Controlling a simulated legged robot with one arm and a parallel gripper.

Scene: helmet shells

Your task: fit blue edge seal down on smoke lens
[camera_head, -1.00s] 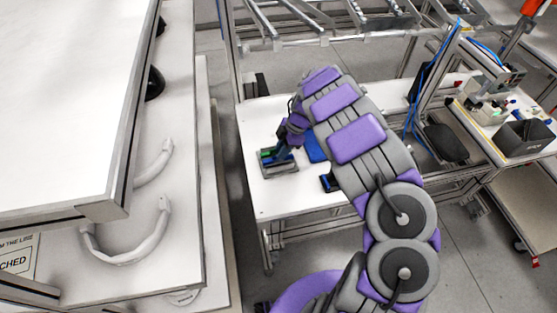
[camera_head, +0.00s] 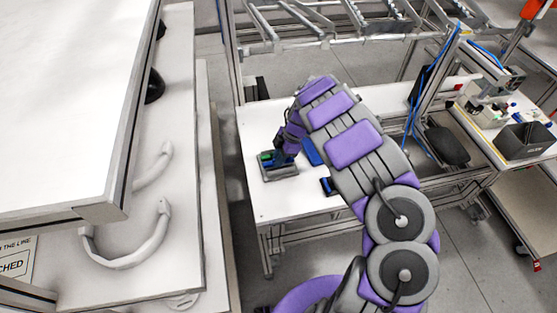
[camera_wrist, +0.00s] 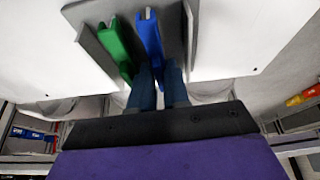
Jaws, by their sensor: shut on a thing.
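The blue edge seal (camera_wrist: 150,36) is a narrow upright blue strip with a notched end, in the wrist view. My gripper (camera_wrist: 159,76) is shut on it near its lower end; its two dark blue fingers point at the grey fixture plate (camera_wrist: 180,22). A similar green strip (camera_wrist: 115,48) stands to its left, apart from it. In the head view, my gripper (camera_head: 284,155) is low over the grey fixture (camera_head: 281,174) on the white table. I cannot make out the smoke lens or whether the seal touches it.
A flat blue item (camera_head: 313,152) lies right of the fixture, and a small dark blue item (camera_head: 328,186) lies nearer the front edge. The white table (camera_head: 262,118) is clear behind the fixture. A large white worktop (camera_head: 60,110) stands at the left.

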